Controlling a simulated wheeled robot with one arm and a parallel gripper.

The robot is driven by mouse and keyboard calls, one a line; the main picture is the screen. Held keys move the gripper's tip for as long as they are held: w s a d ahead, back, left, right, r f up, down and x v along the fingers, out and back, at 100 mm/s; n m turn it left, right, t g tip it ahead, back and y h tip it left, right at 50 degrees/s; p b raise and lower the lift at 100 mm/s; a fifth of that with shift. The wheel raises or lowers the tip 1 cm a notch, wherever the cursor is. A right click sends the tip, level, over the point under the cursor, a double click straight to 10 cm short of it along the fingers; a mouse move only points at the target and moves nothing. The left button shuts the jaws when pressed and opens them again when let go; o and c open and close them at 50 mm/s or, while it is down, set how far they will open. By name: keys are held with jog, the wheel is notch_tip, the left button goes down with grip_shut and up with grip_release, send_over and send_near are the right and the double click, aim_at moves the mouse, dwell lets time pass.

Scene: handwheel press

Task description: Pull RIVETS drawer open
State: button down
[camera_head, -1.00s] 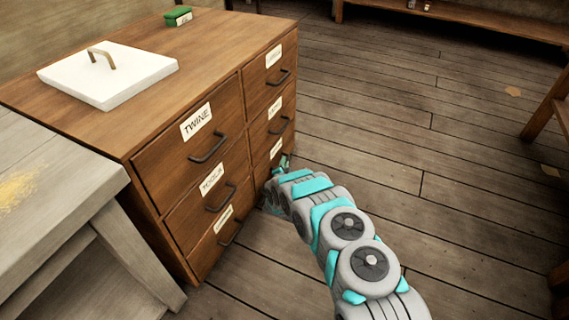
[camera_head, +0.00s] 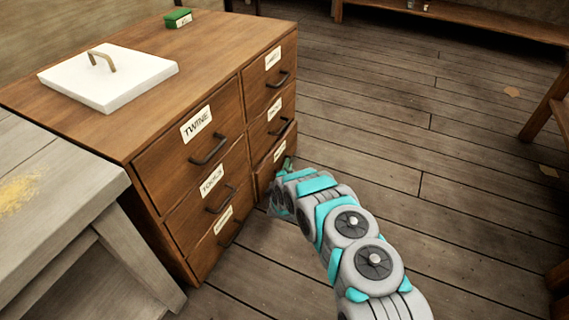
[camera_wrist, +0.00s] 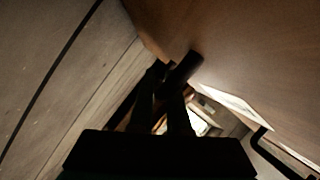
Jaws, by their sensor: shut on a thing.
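A wooden cabinet (camera_head: 150,170) has two columns of drawers with dark bar handles and white labels. The bottom right drawer (camera_head: 264,172) stands slightly out from the cabinet face. Its label (camera_head: 280,151) is too small to read, and no label legibly says RIVETS. My gripper (camera_wrist: 165,100) is at this drawer, low on the right column, and my arm hides its handle in the head view. In the wrist view the dark fingers are shut on a dark bar handle (camera_wrist: 186,68) beside a brown drawer front (camera_wrist: 245,55). The grip itself is in shadow.
The TWINE drawer (camera_head: 165,153) and the other drawers look shut. A white lid-like slab (camera_head: 135,78) and a green box (camera_head: 178,18) rest on the cabinet top. A grey table (camera_head: 70,180) stands at left.

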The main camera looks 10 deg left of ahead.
jog(key=s+d+p, duration=0.1)
jog(key=s+d, duration=0.3)
jog(key=d, duration=0.7)
jog(key=s+d+p, duration=0.1)
jog(key=s+d, duration=0.3)
jog(key=d, duration=0.7)
jog(key=s+d+p, duration=0.2)
jog(key=s+d, duration=0.2)
jog(key=d, duration=0.7)
jog(key=shift+s+d, duration=0.1)
jog(key=shift+d, duration=0.3)
jog(key=c, duration=1.1)
grip_release()
jog(key=shift+c, duration=0.2)
jog(key=shift+o, duration=1.3)
jog(key=v, duration=0.7)
jog(key=shift+s, duration=0.4)
